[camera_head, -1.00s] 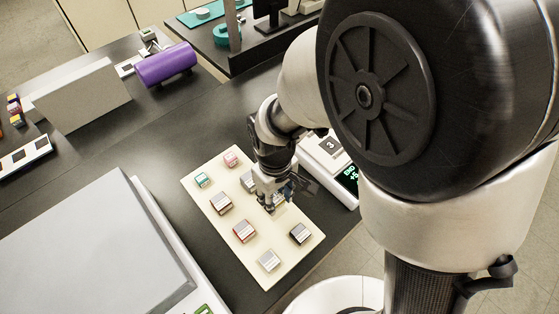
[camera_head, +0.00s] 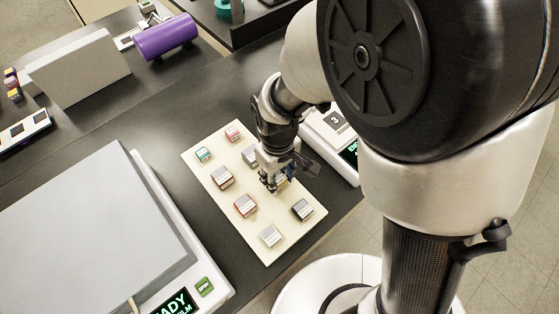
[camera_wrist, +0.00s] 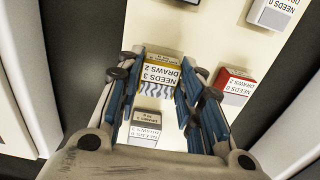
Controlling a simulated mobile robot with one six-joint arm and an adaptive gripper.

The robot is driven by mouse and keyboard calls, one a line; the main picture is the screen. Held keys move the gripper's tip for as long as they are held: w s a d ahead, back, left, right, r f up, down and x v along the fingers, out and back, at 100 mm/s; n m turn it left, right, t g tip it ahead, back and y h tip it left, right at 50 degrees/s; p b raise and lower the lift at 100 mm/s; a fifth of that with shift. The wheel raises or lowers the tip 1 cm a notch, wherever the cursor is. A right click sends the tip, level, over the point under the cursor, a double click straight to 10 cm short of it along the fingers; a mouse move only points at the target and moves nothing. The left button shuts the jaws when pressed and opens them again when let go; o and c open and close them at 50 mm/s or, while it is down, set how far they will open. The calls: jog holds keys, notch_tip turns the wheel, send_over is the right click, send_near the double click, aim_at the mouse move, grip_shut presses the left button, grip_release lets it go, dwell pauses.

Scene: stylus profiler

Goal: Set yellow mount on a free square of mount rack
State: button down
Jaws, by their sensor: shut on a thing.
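The yellow mount (camera_wrist: 158,75), labelled "NEEDS 3 DRAWS 2", is between the fingers of my gripper (camera_wrist: 158,88) in the wrist view. The gripper is shut on it. In the head view my gripper (camera_head: 271,189) is over the right-hand part of the cream mount rack (camera_head: 275,216), and the yellow mount is mostly hidden by the fingers. Whether it touches the rack is unclear. The rack also shows in the wrist view (camera_wrist: 205,40).
A small display device (camera_head: 335,140) is beside the rack. A large grey-topped instrument (camera_head: 90,230) is at left.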

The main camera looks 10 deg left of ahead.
aim_at(278, 179)
jog(key=shift+f, duration=0.2)
jog(key=shift+f+b, duration=0.3)
jog(key=shift+b, duration=0.1)
jog(key=c, duration=1)
grip_release()
jog(key=shift+c, duration=0.2)
jog(key=shift+r, duration=0.1)
jog(key=shift+c, duration=0.3)
notch_tip(278, 179, up, 7)
jog(key=p, duration=0.6)
